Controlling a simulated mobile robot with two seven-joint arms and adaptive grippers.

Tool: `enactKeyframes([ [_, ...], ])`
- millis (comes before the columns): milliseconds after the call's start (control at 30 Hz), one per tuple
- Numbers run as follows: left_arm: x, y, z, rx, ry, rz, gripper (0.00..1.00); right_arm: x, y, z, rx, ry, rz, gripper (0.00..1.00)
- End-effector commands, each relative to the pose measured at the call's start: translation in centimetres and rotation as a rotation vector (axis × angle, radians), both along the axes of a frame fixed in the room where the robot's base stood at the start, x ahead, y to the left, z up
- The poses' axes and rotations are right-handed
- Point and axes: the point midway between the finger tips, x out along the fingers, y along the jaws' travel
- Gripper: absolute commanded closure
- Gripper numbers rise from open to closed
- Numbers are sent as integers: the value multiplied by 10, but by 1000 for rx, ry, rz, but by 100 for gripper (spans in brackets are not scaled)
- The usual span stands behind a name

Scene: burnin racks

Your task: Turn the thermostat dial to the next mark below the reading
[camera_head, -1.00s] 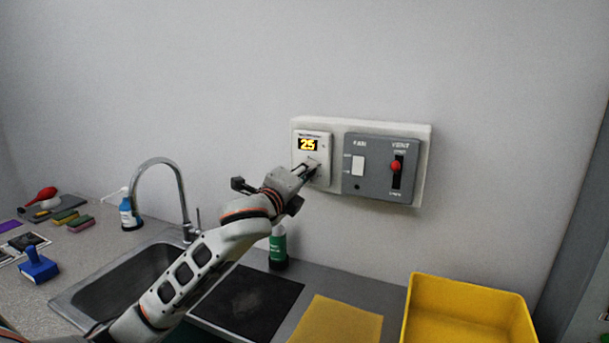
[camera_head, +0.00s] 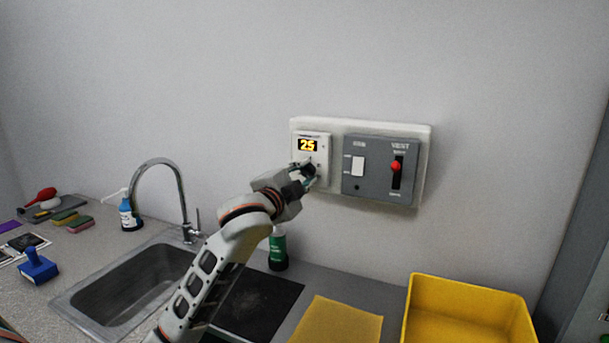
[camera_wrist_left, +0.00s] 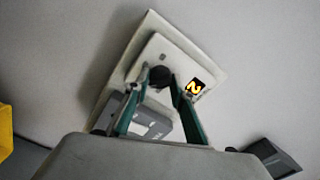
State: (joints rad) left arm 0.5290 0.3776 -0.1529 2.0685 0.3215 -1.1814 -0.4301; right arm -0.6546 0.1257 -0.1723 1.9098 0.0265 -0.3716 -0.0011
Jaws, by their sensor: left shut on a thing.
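The white thermostat (camera_head: 323,150) is on the wall panel, and its display (camera_head: 307,146) reads 25 in yellow on black. In the left wrist view the tilted thermostat (camera_wrist_left: 142,73) carries a dark round dial (camera_wrist_left: 160,77), and part of its display (camera_wrist_left: 195,87) shows. My left gripper (camera_head: 308,172) is at the lower part of the thermostat and hides the dial in the head view. In the left wrist view its teal fingers (camera_wrist_left: 161,82) are on either side of the dial, shut on it. My right gripper is not in view.
A grey fan and vent box (camera_head: 375,190) with a white switch and red lever adjoins the thermostat on the right. Below are a sink (camera_head: 110,300), a green bottle (camera_head: 278,248), a black mat (camera_head: 262,300) and a yellow bin (camera_head: 470,290). The wall above is clear.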

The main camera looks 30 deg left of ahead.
Motion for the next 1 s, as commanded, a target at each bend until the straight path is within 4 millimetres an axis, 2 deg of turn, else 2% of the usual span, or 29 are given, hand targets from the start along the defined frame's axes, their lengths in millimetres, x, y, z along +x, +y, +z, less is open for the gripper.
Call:
enactKeyframes([
  [300, 0, 0, -1, -98, -4, -1, 98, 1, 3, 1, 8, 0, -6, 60],
  [767, 0, 0, -1, -111, -5, -1, 98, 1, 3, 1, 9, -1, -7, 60],
  [800, 0, 0, -1, -111, -5, -1, 74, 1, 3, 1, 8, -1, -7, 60],
  [867, 0, 0, -1, -111, -5, -1, 59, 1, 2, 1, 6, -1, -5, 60],
  [1000, 0, 0, 0, -110, -5, 0, 59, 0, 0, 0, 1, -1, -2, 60],
])
